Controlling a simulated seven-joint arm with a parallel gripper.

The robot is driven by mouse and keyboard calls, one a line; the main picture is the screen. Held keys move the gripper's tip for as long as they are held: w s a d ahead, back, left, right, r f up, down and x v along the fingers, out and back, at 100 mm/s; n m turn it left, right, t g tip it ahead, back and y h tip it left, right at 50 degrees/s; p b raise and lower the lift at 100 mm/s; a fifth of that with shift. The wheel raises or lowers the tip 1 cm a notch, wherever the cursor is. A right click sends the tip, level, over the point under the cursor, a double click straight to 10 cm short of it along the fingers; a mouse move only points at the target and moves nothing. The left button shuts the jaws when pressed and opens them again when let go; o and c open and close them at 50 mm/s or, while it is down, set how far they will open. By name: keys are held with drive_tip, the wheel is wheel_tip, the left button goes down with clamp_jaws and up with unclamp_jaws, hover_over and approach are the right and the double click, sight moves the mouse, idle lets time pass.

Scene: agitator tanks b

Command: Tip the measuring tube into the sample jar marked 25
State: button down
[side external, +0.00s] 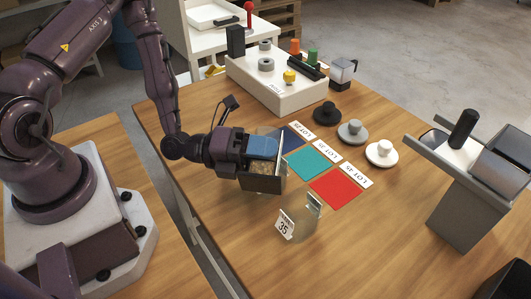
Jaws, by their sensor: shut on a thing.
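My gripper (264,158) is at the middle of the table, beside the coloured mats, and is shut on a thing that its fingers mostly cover. A dark, box-like vessel (262,184) with a brownish inside shows right at and below the fingers; I cannot tell whether it is held or stands behind them. I cannot make out the measuring tube. A clear jar (299,215) with a white tag reading 35 stands on the table just in front, apart from the gripper. No jar tag reading 25 is visible.
A blue mat, a teal mat (314,163) and a red mat (341,188) lie in a row with lot cards. Black, grey (352,133) and white (382,152) lidded saucers stand behind. A white block (280,85) is at the back, a grey stand (460,205) at right.

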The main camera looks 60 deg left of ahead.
drive_tip(key=shift+f+n, duration=0.1)
drive_tip(key=shift+n, duration=0.2)
drive_tip(key=shift+f+n, duration=0.2)
drive_tip(key=shift+n, duration=0.2)
idle(0.3)
drive_tip(key=shift+w+a+f+n, duration=0.1)
drive_tip(key=shift+f+n, duration=0.15)
drive_tip(key=shift+n, duration=0.35)
drive_tip(key=shift+w+f+n, duration=0.1)
drive_tip(key=shift+n, duration=0.5)
drive_tip(key=shift+a+r+n, duration=0.15)
drive_tip(key=shift+r+n, duration=0.05)
drive_tip(key=shift+n, duration=0.4)
